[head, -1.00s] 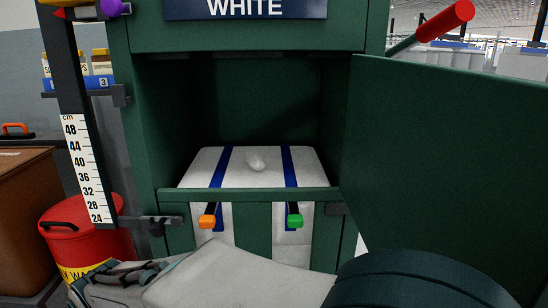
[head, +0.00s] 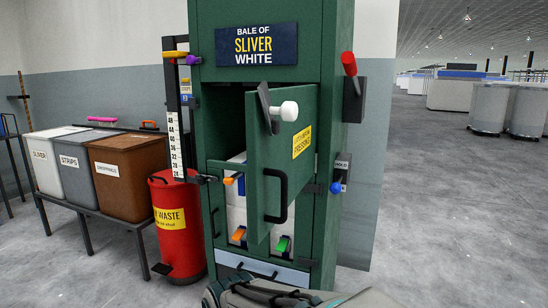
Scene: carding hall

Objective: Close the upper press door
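The green press (head: 338,45) stands in the middle of the head view under a "BALE OF SLIVER WHITE" sign. Its upper door (head: 260,155) is hinged on the right and stands ajar, swung out toward me. The door carries a black pull handle (head: 284,196), a white knob (head: 289,110) on a black bracket and a yellow label. To its left the opening shows a dark inside and part of the white bale (head: 235,205). What looks like my gripper (head: 250,292) is at the bottom edge, below and apart from the door, partly cut off. Its fingertips cannot be made out.
A red waste bin (head: 178,220) stands close left of the press. Lidded boxes, including a brown one (head: 128,178), sit on a bench further left. A red-handled lever (head: 348,64) and a blue knob (head: 336,187) stick out at the press's right. Floor right is clear.

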